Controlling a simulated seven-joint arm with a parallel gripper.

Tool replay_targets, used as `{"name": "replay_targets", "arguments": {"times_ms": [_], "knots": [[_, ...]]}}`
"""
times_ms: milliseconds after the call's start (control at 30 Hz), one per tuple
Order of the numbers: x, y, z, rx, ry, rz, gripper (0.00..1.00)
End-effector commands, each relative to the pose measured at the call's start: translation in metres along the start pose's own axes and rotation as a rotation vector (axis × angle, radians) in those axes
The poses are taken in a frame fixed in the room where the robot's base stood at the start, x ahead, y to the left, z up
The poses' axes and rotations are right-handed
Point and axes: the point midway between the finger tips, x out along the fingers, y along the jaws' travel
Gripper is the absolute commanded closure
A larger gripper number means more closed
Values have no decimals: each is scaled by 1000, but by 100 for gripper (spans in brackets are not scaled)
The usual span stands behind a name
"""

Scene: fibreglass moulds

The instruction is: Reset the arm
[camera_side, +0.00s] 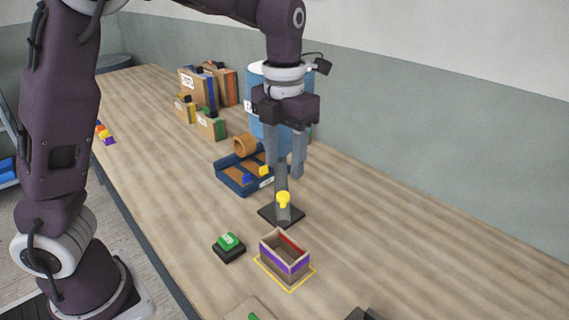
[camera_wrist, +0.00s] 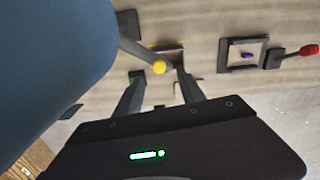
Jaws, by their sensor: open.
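My gripper (camera_side: 284,170) points down with its two fingers apart and nothing between them in the side view. It hangs above a dark square base plate (camera_side: 267,213) that carries a grey post with a yellow knob (camera_side: 283,198). The knob appears below the fingertips. In the wrist view my open fingers (camera_wrist: 160,76) appear on either side of the yellow knob (camera_wrist: 159,67), at the end of a grey bar; I cannot tell the gap in depth. My arm is bent over the table from the left.
An open box with a purple band (camera_side: 284,266) stands inside a yellow outline. A green button (camera_side: 229,241) is left of it. A blue tray (camera_side: 232,182), a blue drum (camera_side: 256,131) and several cardboard boxes (camera_side: 210,125) stand farther back. The table's right side is clear.

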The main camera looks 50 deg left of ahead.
Motion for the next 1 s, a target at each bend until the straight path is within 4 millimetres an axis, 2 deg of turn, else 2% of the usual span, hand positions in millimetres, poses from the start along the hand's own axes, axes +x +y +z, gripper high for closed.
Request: {"name": "replay_targets", "arguments": {"times_ms": [133, 233, 267, 433, 533, 600, 700, 800, 867, 900, 1000], "knots": [[-3, 2, -4, 49, -3, -14, 53], [-14, 8, -20, 290, -29, -65, 53], [-20, 11, -29, 408, -48, -85, 53], [-49, 23, -90, 1253, -231, -85, 53], [-58, 27, -128, 1770, -334, 42, 53], [-59, 30, -153, 2125, -365, 187, 53], [-54, 34, -184, 2573, -320, 427, 53], [-46, 38, -203, 2893, -198, 630, 53], [-41, 40, -210, 3018, -123, 710, 53], [-39, 40, -213, -3030, 84, -736, 53], [-36, 41, -216, -2954, 34, -739, 53]]}}
